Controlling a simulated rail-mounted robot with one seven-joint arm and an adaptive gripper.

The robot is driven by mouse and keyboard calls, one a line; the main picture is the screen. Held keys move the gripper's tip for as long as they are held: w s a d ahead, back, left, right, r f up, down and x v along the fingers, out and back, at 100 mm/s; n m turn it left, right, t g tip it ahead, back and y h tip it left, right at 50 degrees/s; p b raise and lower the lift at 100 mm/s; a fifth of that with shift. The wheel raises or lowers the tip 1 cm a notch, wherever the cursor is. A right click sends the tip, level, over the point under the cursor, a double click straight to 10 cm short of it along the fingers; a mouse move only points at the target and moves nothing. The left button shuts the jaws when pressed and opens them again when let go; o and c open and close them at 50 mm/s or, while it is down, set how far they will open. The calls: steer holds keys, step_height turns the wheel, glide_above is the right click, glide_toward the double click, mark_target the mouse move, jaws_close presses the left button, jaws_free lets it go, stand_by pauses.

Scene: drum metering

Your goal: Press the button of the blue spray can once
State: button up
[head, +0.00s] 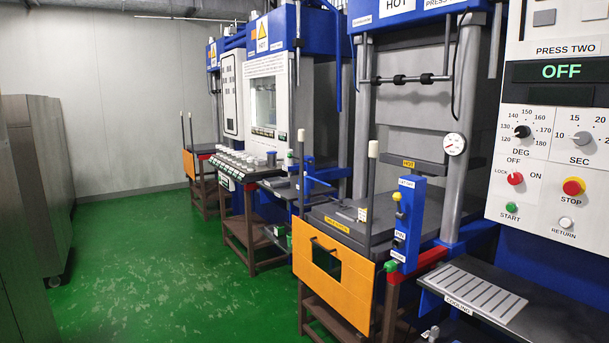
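I cannot make out a blue spray can or its button for certain in the head view. A small blue-grey item (271,158) stands at the right end of a table with several pale cups, too small to identify. A blue upright box (408,222) with a yellow knob stands beside the near press; it looks like a fixed control post, not a can. My gripper is not in view.
The near press has an orange front panel (335,275) and two upright white-tipped handles. A dark shelf with a slotted cooling plate (474,292) is at right, below the PRESS TWO panel (555,120) reading OFF. Green floor (150,260) is clear; grey cabinets (35,150) stand left.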

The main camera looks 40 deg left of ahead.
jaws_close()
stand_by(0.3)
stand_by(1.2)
